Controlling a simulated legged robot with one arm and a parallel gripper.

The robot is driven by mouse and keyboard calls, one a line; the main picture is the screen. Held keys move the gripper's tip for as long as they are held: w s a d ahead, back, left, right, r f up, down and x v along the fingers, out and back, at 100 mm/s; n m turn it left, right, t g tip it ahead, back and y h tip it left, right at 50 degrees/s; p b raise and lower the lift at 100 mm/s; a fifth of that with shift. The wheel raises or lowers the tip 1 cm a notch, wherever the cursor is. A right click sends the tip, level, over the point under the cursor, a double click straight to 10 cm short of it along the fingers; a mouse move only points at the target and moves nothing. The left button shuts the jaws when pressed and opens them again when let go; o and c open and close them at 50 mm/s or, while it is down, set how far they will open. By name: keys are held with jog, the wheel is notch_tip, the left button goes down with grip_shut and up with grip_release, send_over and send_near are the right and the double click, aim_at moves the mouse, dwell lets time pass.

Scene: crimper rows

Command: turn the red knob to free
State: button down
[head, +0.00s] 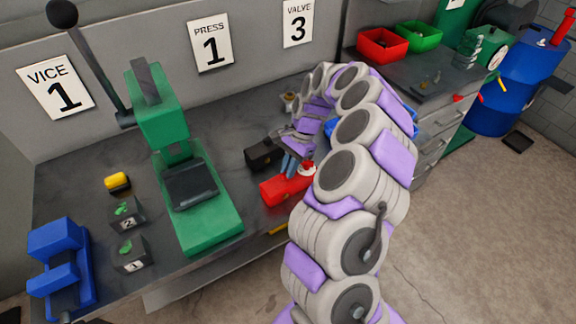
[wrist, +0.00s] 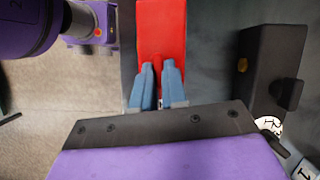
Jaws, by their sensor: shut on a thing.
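A long red part (head: 285,187) lies at the front edge of the workbench, right of the green press. It also shows in the wrist view (wrist: 162,28), running up from my fingertips. My gripper (head: 291,165) reaches down onto it from behind. In the wrist view, the two blue fingers of my gripper (wrist: 159,66) are close together over the red part and shut on it. The knob's exact outline and any free marking are hidden by the fingers or too small to read. A small white round piece (head: 308,169) sits at its right end.
A black box (head: 263,153) stands just behind the red part and also shows in the wrist view (wrist: 270,72). The green press (head: 205,225) and blue vice (head: 60,262) are to the left. Red (head: 383,46) and green (head: 419,37) bins stand at the back right. Open floor lies right.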

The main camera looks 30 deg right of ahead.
jog(key=shift+d+r+n+g+p, duration=0.1)
jog(key=shift+d+n+g+p, duration=0.3)
jog(key=shift+n, duration=0.5)
jog(key=shift+w+a+n+p, duration=0.15)
jog(key=shift+n+p, duration=0.15)
jog(key=shift+n, duration=0.2)
jog(key=n, duration=0.1)
jog(key=n+g+h+p, duration=0.1)
jog(key=n, duration=0.1)
jog(key=shift+a+g+p, duration=0.3)
jog(key=shift+a, duration=0.05)
jog(key=shift+n, duration=0.5)
jog(key=shift+d, duration=0.15)
jog(key=c, duration=1.2)
grip_release()
jog(key=shift+o, duration=0.2)
